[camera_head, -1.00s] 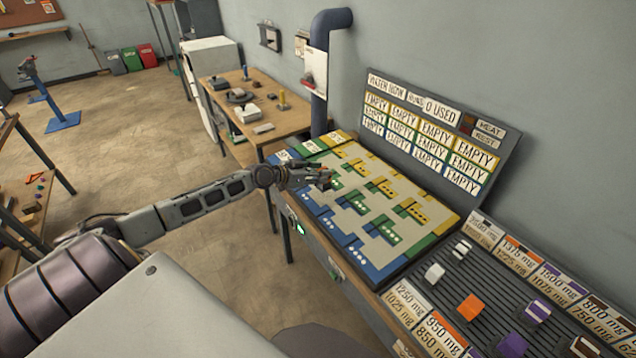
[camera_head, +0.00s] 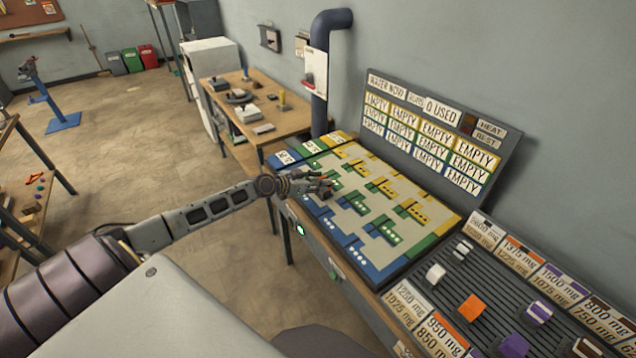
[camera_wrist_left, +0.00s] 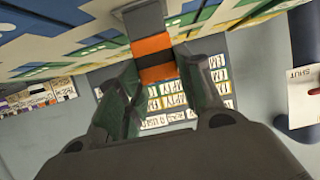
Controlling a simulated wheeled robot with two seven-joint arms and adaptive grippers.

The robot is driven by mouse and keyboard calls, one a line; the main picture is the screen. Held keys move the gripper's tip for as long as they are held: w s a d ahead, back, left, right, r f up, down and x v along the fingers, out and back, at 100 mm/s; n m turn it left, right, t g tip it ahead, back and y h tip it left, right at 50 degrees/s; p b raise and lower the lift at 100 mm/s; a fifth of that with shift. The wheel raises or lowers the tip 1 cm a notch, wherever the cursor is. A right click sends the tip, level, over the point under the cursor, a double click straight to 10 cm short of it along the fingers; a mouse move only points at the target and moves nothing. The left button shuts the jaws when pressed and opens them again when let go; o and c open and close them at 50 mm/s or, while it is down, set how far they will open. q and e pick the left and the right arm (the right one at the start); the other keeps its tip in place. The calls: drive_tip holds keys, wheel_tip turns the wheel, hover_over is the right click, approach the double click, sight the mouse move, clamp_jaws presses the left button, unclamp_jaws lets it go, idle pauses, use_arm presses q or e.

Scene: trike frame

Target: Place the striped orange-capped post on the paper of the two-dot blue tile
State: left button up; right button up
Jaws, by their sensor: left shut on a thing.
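My left gripper (camera_head: 324,188) is over the near-left part of the tile board, above the blue row. In the left wrist view its fingers (camera_wrist_left: 153,88) are shut on the post (camera_wrist_left: 154,56), which has orange and dark bands. The post's far end meets or overlaps the pale board surface in that view; I cannot tell whether it touches. The board (camera_head: 352,205) has yellow, green and blue tiles with white dots and cream paper areas. The gripper and wrist cover part of the blue row, and the two-dot blue tile's dots are hidden there. My right gripper is out of view.
A sign panel (camera_head: 440,125) with several EMPTY labels stands behind the board. A ribbed dark tray (camera_head: 460,290) with white, orange and purple blocks lies at the right. A blue-grey pipe (camera_head: 320,75) rises behind the board's far left corner. A wooden bench (camera_head: 285,122) stands beyond.

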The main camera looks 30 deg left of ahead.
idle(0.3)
use_arm(q)
drive_tip(key=o, duration=0.7)
drive_tip(key=shift+f, duration=0.1)
drive_tip(key=o, duration=0.4)
drive_tip(key=shift+o, duration=0.2)
drive_tip(key=shift+s, duration=0.1)
